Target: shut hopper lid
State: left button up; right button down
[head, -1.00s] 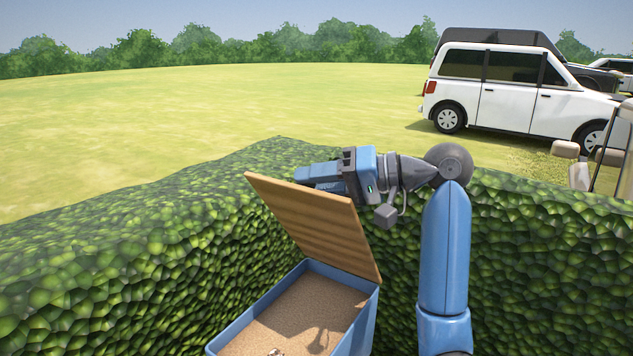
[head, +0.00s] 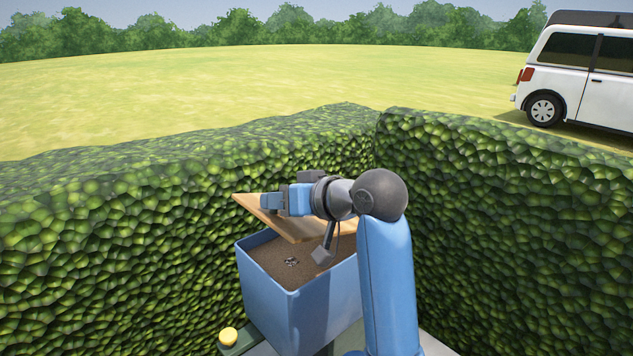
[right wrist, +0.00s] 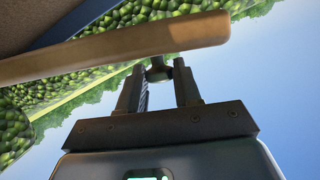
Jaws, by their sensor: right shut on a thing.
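The hopper (head: 285,311) is a blue open-topped box, nearly full of brown grain. Its wooden lid (head: 303,231) is partly open and tilts low over the back of the box, its left end raised higher. My right gripper (head: 269,202) is at the lid's raised left end, and its arm crosses in front of the lid's right part. In the right wrist view, the fingers (right wrist: 161,84) are close around a small dark knob (right wrist: 158,71) beside the lid's edge (right wrist: 140,47). How the knob joins the lid is hidden. My left gripper is not in view.
A small grey thing (head: 291,262) lies on the grain. Green hedges (head: 110,240) stand close behind and on both sides. A white car (head: 585,80) is far off at the right, on grass.

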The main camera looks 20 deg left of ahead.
jog(key=shift+s+a+f+n+t+h+b, duration=0.25)
jog(key=shift+s+f+n+b, duration=0.25)
jog(key=shift+f, duration=1.05)
jog(key=shift+s+a+f+n+t+h+b, duration=0.25)
jog(key=shift+f+b, duration=0.5)
jog(key=shift+f, duration=0.85)
jog(key=shift+s+a+f+n+t+h+b, duration=0.15)
jog(key=shift+s+f+n+b, duration=0.35)
jog(key=shift+f, duration=1.05)
jog(key=shift+w+f, duration=0.15)
jog(key=c, duration=0.8)
grip_release()
